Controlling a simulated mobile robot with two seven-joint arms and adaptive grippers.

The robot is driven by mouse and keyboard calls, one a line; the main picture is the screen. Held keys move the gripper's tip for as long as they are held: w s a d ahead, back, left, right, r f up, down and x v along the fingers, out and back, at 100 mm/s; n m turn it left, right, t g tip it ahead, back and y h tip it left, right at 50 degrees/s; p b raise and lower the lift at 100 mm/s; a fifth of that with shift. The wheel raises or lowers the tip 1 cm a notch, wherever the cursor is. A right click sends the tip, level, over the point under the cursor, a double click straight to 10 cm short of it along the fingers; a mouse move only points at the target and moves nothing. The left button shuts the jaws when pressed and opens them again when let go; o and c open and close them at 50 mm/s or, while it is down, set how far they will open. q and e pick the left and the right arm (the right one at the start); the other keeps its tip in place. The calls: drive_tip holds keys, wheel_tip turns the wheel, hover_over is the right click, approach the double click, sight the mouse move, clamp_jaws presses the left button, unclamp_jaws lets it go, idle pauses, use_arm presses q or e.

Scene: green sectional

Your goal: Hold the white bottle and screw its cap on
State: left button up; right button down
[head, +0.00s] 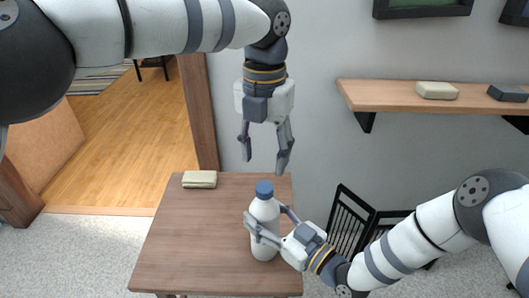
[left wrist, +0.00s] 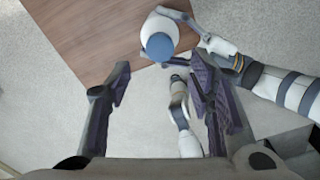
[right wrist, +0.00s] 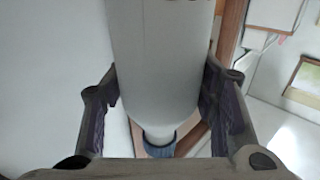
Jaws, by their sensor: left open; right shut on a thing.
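The white bottle (head: 265,242) stands upright on the wooden table (head: 185,245). The blue cap (head: 264,188) sits on top of its neck; I cannot tell how tightly it is seated. My right gripper (head: 266,213) is shut around the bottle's upper body from the right. In the right wrist view the bottle (right wrist: 160,60) fills the space between the fingers, with the cap (right wrist: 158,150) low in the picture. My left gripper (head: 264,167) is open and empty, pointing down above the cap. In the left wrist view the cap (left wrist: 159,46) shows just beyond the fingertips, not touched.
A pale block (head: 199,179) lies at the table's back left corner. A wooden wall shelf (head: 385,98) with two small blocks is at the upper right. A black rack (head: 352,225) stands behind my right arm.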

sight(264, 186)
use_arm(q)
wheel_tip(264, 186, down, 8)
drive_tip(key=shift+r, duration=0.1)
idle(0.4)
clamp_jaws()
drive_tip(key=shift+o, duration=0.6)
unclamp_jaws()
